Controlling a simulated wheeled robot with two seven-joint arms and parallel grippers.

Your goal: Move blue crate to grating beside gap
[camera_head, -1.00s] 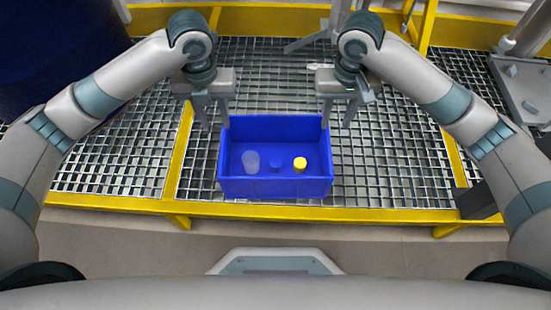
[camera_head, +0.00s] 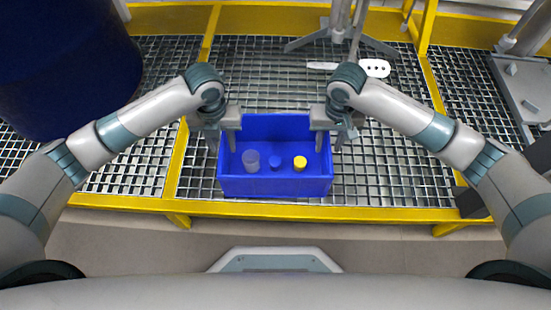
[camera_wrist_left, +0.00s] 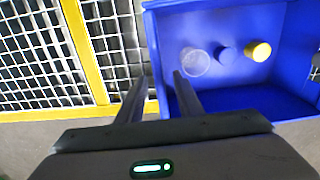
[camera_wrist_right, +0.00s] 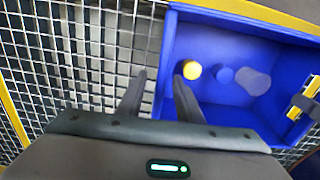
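The blue crate (camera_head: 275,186) sits on the metal grating near its front yellow edge. It holds a clear cup, a blue item and a yellow-topped item. My left gripper (camera_head: 222,148) is at the crate's left side wall, fingers apart, one finger inside and one outside the wall. My right gripper (camera_head: 328,146) is at the right side wall in the same way. The left wrist view shows the crate (camera_wrist_left: 225,98) with the left wall between the open fingers (camera_wrist_left: 158,88). The right wrist view shows the crate (camera_wrist_right: 235,112) and open fingers (camera_wrist_right: 160,90) astride its wall.
The grating (camera_head: 265,75) behind the crate is mostly clear. A dark blue drum (camera_head: 65,65) stands at the far left. A stand with legs (camera_head: 340,35) and a white plate with holes (camera_head: 374,68) are at the back. Yellow beams (camera_head: 184,150) divide the grating.

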